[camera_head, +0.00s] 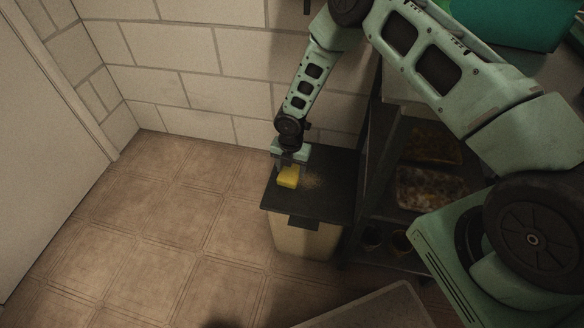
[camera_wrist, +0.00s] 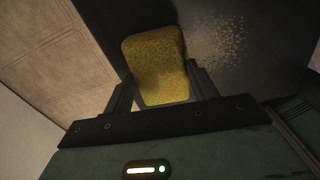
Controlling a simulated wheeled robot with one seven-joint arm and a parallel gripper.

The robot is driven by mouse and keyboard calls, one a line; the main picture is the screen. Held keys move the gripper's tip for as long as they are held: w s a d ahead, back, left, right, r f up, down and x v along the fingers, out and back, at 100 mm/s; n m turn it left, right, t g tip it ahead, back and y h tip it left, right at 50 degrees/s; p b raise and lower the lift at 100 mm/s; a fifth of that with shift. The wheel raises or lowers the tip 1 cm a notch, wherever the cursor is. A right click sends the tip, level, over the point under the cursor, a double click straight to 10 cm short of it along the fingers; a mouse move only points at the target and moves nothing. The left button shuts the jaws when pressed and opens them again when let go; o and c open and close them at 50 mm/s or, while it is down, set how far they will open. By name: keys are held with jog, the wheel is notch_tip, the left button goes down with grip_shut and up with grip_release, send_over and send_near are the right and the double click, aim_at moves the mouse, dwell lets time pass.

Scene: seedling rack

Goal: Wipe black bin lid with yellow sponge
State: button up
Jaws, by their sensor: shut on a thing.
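The yellow sponge (camera_head: 288,178) is held in my gripper (camera_head: 290,166) over the left part of the black bin lid (camera_head: 325,197). In the wrist view the sponge (camera_wrist: 156,60) sits between the two fingers of my gripper (camera_wrist: 162,88). I cannot tell whether the sponge touches the lid. A patch of tan crumbs lies on the lid just right of the sponge, and these crumbs (camera_wrist: 218,38) also show in the wrist view. The bin's pale body (camera_head: 305,240) stands under the lid.
A dark shelf rack with trays (camera_head: 430,188) and pots (camera_head: 372,238) stands close on the bin's right. A white block wall (camera_head: 170,88) is behind. Tiled floor (camera_head: 160,220) on the left is clear. A flat panel edge (camera_head: 375,305) shows at the bottom.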

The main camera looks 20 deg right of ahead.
aim_at(305, 180)
jog(key=shift+s+d+f+p, duration=0.2)
jog(key=shift+s+d, duration=0.5)
jog(key=shift+d, duration=0.3)
jog(key=shift+s+d+f+p, duration=0.2)
jog(key=shift+s+d, duration=0.5)
jog(key=shift+d, duration=0.25)
jog(key=shift+s+d+r+p, duration=0.1)
jog(key=shift+s+d+p, duration=0.2)
jog(key=shift+s+d, duration=0.55)
jog(key=shift+s+d+r+p, duration=0.15)
jog(key=shift+s+d+p, duration=0.2)
jog(key=shift+d, duration=0.75)
jog(key=shift+s+d+r+p, duration=0.1)
jog(key=shift+s+d+p, duration=0.1)
jog(key=shift+s+d, duration=0.65)
jog(key=shift+w+d+r, duration=0.1)
jog(key=shift+w+d, duration=0.05)
